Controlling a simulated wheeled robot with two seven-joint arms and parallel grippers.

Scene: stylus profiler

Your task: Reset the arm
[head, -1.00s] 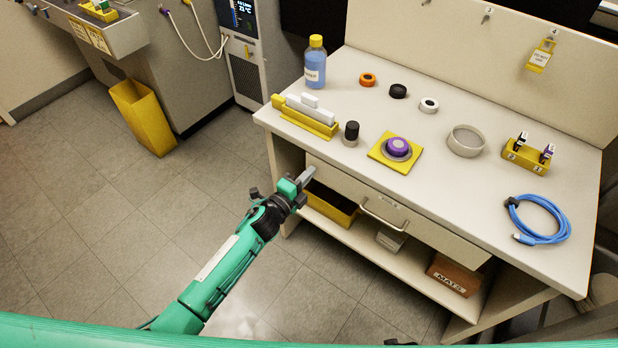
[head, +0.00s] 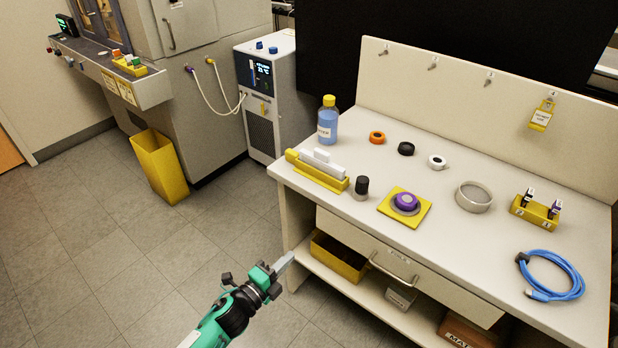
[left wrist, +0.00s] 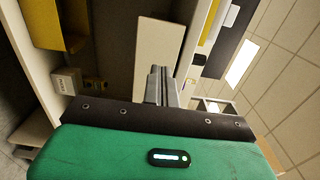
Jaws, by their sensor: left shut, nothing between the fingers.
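My left gripper (head: 284,262) is shut and empty in the head view. It is in front of the left end of the white workbench, near the open shelf, apart from everything on the bench top. In the left wrist view its closed fingers (left wrist: 162,86) point towards the bench front, which appears turned sideways. My right gripper is not in view.
On the workbench (head: 470,255) stand a blue bottle (head: 327,124), a yellow rack with white pieces (head: 318,170), a purple-topped piece on a yellow plate (head: 405,203), a round dish (head: 473,196) and a coiled blue cable (head: 553,278). A yellow bin (head: 160,167) stands left; open floor lies between.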

